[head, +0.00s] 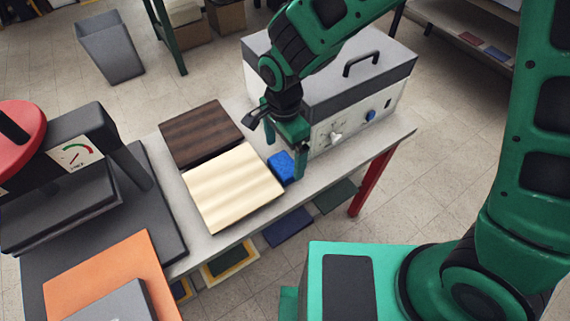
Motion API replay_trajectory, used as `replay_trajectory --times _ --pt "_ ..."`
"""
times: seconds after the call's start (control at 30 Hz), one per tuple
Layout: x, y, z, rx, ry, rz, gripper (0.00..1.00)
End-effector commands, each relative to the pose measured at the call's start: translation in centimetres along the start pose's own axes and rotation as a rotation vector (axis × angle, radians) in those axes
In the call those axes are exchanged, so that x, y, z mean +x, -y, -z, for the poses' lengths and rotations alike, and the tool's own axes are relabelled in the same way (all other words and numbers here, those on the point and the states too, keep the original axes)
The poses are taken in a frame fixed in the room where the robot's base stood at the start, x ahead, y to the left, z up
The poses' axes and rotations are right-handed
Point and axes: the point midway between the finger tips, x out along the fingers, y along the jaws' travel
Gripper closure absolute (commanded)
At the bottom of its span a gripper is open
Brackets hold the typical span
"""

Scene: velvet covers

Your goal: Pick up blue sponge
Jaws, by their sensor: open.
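The blue sponge (283,167) is a small blue block lying on the grey table, against or very near the right edge of the pale wooden board. My gripper (284,150) is green and points down just over the sponge. One finger shows to the right of the sponge and reaches down near table height. The jaws are open, and the sponge is not held. I cannot tell whether a finger touches it.
A pale board (232,187) and a dark brown board (200,134) lie left of the sponge. A grey-topped white machine (330,85) with a handle stands close behind my gripper. A press (80,185) with a gauge stands at left. The table's front edge (350,170) is near.

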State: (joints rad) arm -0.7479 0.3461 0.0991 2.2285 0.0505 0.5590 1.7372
Motion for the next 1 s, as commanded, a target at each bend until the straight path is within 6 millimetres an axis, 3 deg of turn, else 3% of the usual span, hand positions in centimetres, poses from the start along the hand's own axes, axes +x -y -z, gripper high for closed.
replay_trajectory --times 0.4,0.67,0.7,0.87,1.0 --pt "4.8 -0.1 0.0 -0.003 0.000 -0.003 0.08" --pt "5.1 0.0 0.0 -0.002 0.000 0.000 0.08" --pt "5.1 0.0 0.0 -0.002 0.000 0.000 0.10" --pt "5.1 0.0 0.0 -0.002 0.000 0.000 0.48" --pt "5.1 0.0 0.0 -0.001 0.000 0.000 0.55"
